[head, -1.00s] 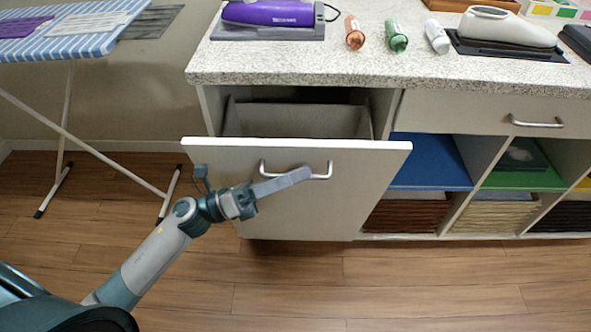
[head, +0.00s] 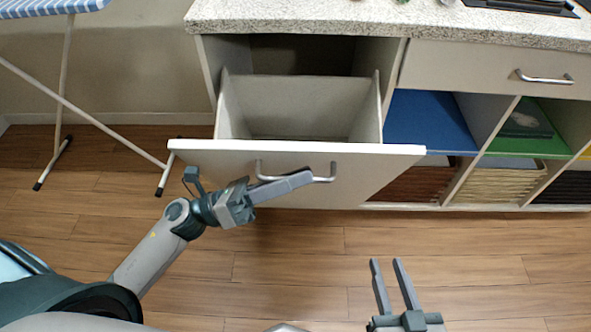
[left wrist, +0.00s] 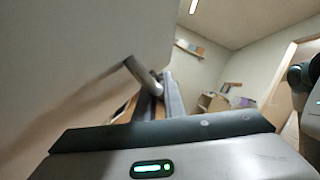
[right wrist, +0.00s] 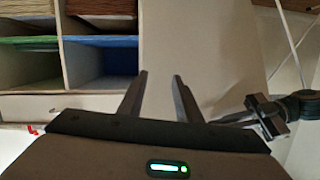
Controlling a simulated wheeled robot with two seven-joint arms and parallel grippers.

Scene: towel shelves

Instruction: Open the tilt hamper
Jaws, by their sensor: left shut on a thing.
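The tilt hamper (head: 215,165) is a white front panel tilted out from the cabinet, with an open bin (head: 300,95) behind it. The bin looks empty as far as I can see. A metal bar handle (head: 325,179) is on the panel; it also shows in the left wrist view (left wrist: 142,74). My left gripper (head: 285,184) is shut on the handle, near its left part. My right gripper (head: 388,280) is open and empty, low in front of the cabinet and apart from it; its fingers also show in the right wrist view (right wrist: 161,85).
A drawer (head: 450,62) with its own handle is shut, right of the hamper. Below it are open cubbies with a blue board (head: 430,120) and a green board (head: 525,147). An ironing board (head: 40,8) stands at the left. The floor (head: 300,255) in front is clear.

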